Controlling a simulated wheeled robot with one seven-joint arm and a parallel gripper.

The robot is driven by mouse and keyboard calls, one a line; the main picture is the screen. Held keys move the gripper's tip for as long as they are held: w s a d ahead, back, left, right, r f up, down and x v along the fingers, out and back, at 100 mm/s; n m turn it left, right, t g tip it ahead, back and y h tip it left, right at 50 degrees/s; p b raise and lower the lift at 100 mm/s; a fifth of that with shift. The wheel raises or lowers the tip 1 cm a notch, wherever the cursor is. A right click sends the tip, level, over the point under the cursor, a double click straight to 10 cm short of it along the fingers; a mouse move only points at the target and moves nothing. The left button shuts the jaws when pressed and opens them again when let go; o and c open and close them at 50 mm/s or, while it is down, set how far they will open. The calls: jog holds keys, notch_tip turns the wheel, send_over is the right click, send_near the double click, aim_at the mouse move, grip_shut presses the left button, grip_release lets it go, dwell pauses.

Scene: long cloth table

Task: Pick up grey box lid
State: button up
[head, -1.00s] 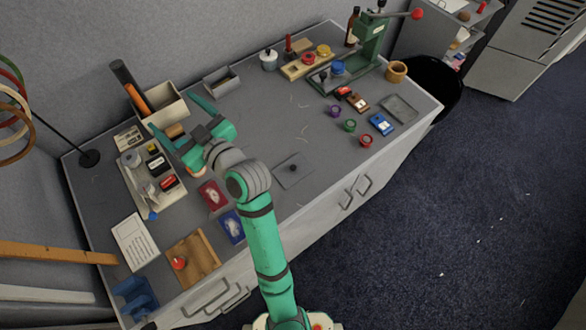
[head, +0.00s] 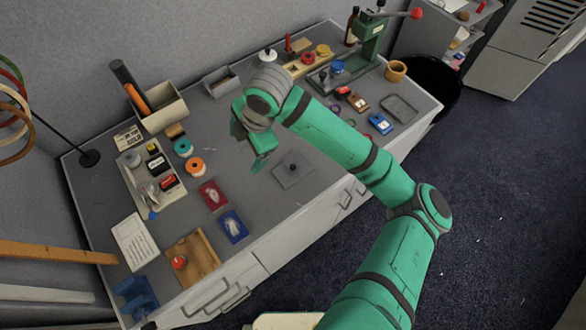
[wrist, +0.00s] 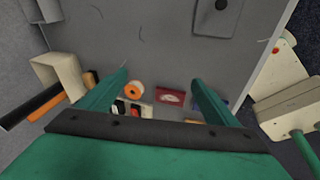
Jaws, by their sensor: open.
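The grey box lid (head: 294,176) is a flat grey square with a dark knob. It lies on the table in the head view, close to the front edge. In the wrist view the lid (wrist: 200,20) is at the top, partly cut off by the frame. My gripper (head: 252,150) is above the table, to the left of the lid in the head view. In the wrist view its two fingers (wrist: 160,78) are spread apart with nothing held between them. My forearm passes close to the lid in the head view. The open grey box (head: 220,82) stands at the back.
Red and blue packets (head: 212,195) lie left of the lid. Orange and teal spools (head: 196,167) sit beside a tray (head: 148,193) of small items. A green press (head: 370,42) stands at the far right. The table around the lid looks clear.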

jog(key=s+d+g+h, duration=0.1)
jog(key=s+d+h, duration=0.15)
jog(key=d, duration=0.75)
jog(key=h, duration=0.1)
send_over(285, 175)
jog(key=shift+n, duration=0.4)
jog(key=f, duration=0.5)
jog(key=shift+s+d+f, duration=0.2)
jog(key=shift+s+f, duration=0.1)
jog(key=shift+w+a+f, duration=0.1)
jog(key=shift+w+f, duration=0.05)
jog(key=shift+f, duration=1.3)
jog(key=shift+w+a+f, duration=0.1)
jog(key=shift+w+f, duration=0.05)
jog(key=shift+f, duration=1.3)
jog(key=c, duration=1.1)
